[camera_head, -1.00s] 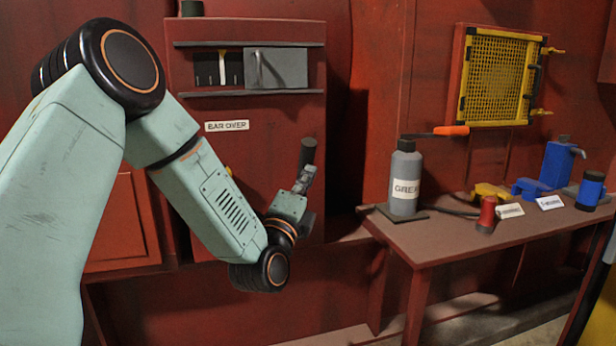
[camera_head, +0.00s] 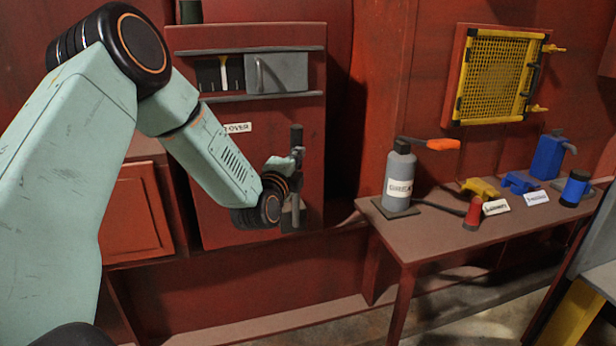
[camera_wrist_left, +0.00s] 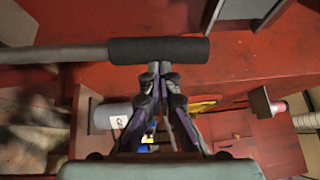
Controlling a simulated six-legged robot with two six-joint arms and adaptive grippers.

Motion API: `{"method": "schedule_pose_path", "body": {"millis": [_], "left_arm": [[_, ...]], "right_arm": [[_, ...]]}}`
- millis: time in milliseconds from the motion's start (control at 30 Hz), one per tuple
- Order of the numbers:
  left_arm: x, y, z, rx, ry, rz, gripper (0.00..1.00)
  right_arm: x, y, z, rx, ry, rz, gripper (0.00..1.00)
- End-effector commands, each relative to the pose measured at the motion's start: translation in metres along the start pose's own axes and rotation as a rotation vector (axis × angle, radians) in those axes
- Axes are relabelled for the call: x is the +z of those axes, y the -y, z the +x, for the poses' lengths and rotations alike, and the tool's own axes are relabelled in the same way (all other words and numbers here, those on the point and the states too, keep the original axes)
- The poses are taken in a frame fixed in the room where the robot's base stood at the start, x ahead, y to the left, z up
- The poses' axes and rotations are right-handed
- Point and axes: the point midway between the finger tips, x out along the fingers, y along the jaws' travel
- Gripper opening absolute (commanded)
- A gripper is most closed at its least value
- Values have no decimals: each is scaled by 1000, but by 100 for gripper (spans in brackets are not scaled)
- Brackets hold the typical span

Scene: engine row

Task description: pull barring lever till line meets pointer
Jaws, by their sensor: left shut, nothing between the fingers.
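The barring lever has a black grip (camera_head: 296,136) and stands about upright in front of the red panel in the head view. In the left wrist view the black grip (camera_wrist_left: 158,50) lies across the picture, with its grey rod (camera_wrist_left: 55,55) running left. My left gripper (camera_head: 298,154) is at the lever, just below the top of the grip. In the wrist view its fingertips (camera_wrist_left: 160,68) are together against or very near the grip's side, not around it. A dark window (camera_head: 219,73) holds a pale pointer and marks, too small to read. My right gripper is not in view.
A grey sliding cover (camera_head: 277,73) sits beside the window. A "BAR OVER" label (camera_head: 238,127) is partly hidden by my arm. A bench (camera_head: 420,238) at right carries a grease bottle (camera_head: 399,178), a red item (camera_head: 473,213) and blue tools. A yellow mesh guard (camera_head: 497,75) hangs above.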

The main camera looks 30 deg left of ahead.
Motion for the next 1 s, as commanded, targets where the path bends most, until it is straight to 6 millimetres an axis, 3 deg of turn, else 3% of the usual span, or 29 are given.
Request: {"method": "schedule_pose_path", "body": {"millis": [100,400,1000], "left_arm": [[7,6,8,28,6,-20,0],[16,5,21,78,5,-54,0],[20,4,25,91,9,-67,0]], "right_arm": [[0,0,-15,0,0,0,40],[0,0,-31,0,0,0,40],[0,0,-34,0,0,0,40]]}}
